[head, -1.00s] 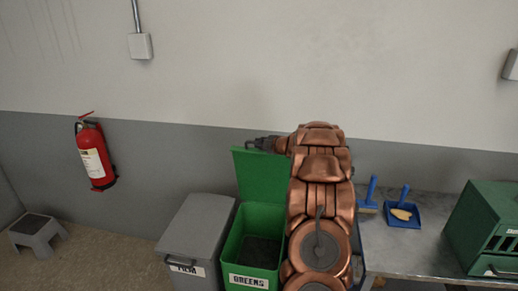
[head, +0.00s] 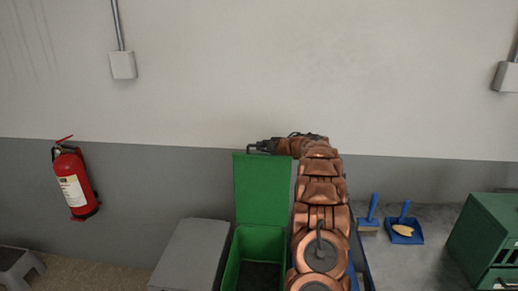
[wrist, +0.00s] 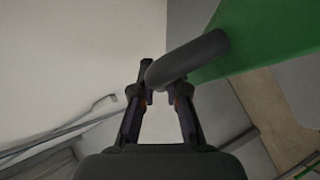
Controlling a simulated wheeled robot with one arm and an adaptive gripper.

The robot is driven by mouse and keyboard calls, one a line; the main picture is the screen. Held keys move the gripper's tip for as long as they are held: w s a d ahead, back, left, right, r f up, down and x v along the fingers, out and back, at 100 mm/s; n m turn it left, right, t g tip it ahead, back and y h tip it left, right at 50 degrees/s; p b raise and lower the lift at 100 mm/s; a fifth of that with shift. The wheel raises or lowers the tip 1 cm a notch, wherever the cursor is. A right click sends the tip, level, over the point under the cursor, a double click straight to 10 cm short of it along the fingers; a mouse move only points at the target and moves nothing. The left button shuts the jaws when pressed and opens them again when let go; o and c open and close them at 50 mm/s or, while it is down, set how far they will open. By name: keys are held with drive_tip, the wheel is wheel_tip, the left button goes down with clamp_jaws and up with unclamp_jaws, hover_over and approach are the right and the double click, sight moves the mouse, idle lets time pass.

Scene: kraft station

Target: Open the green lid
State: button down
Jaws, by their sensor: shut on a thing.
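The green lid (head: 262,190) stands upright at the back of the green bin (head: 232,262), whose top is open. The dark inside of the bin shows in the head view. My gripper (head: 262,146) is at the lid's top edge. In the wrist view my gripper (wrist: 162,97) is shut on the dark curved handle (wrist: 190,58), which joins the green lid (wrist: 265,35). My arm hides the area right of the bin.
A grey lidded bin (head: 190,255) stands left of the green one. On the right, a metal table (head: 425,265) holds a blue brush (head: 371,210), a blue dustpan (head: 405,232) and a green box (head: 490,240). A red fire extinguisher (head: 73,185) hangs on the wall.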

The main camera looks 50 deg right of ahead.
drive_tip(key=shift+w+d, duration=0.15)
drive_tip(key=shift+w, duration=0.15)
drive_tip(key=c, duration=1.4)
unclamp_jaws()
drive_tip(key=shift+o, duration=1.1)
drive_tip(key=shift+s+d, duration=0.1)
drive_tip(key=shift+s, duration=0.1)
drive_tip(key=v, duration=1.1)
drive_tip(key=shift+s+r, duration=0.2)
drive_tip(key=shift+s, duration=0.15)
